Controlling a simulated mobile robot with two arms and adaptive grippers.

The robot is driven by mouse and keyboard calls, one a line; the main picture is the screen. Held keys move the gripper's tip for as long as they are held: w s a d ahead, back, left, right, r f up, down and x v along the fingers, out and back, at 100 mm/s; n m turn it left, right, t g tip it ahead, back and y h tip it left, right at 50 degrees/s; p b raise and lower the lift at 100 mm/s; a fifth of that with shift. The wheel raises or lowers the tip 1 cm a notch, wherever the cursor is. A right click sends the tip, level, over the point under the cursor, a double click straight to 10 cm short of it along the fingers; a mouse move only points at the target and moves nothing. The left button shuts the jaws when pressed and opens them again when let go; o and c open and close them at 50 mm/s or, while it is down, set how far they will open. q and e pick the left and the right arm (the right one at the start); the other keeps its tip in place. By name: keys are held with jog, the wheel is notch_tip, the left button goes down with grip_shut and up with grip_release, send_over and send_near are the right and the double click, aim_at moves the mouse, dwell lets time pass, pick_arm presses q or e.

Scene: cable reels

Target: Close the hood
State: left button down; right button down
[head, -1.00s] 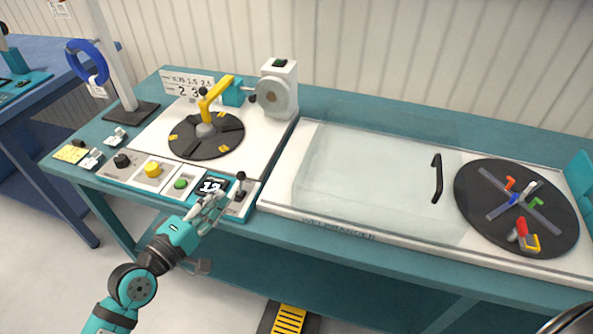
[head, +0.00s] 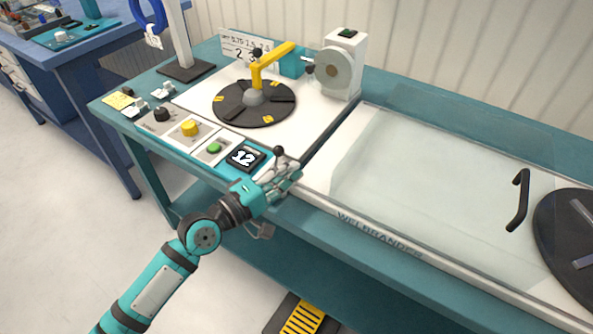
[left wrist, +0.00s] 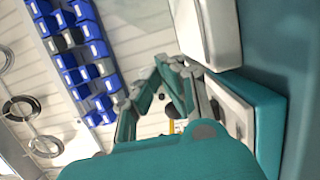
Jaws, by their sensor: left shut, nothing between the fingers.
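The hood (head: 440,170) is a clear flat cover with a black bar handle (head: 519,200) near its right end, in the head view. It lies over the middle of the long white bed. The black disc (head: 560,225) right of the handle is outside the hood and cut off by the picture edge. My left gripper (head: 290,176) is shut and empty at the bench's front edge, near a small black-knobbed lever (head: 278,152), well left of the handle. Contact with the lever cannot be told. In the left wrist view its fingers (left wrist: 177,88) show. My right gripper is out of view.
A black turntable (head: 228,108) with a yellow crank arm (head: 272,64) stands at the back left. A yellow-striped pedal (head: 302,318) is on the floor.

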pick_arm(q)
jog(key=x, duration=0.7)
jog(key=shift+w+d+r, duration=0.1)
jog(key=shift+w+d, duration=0.15)
jog(key=shift+d, duration=0.05)
jog(key=s+d+p, duration=0.2)
jog(key=shift+d, duration=0.3)
jog(key=shift+s+d, duration=0.2)
jog(key=shift+d, duration=0.1)
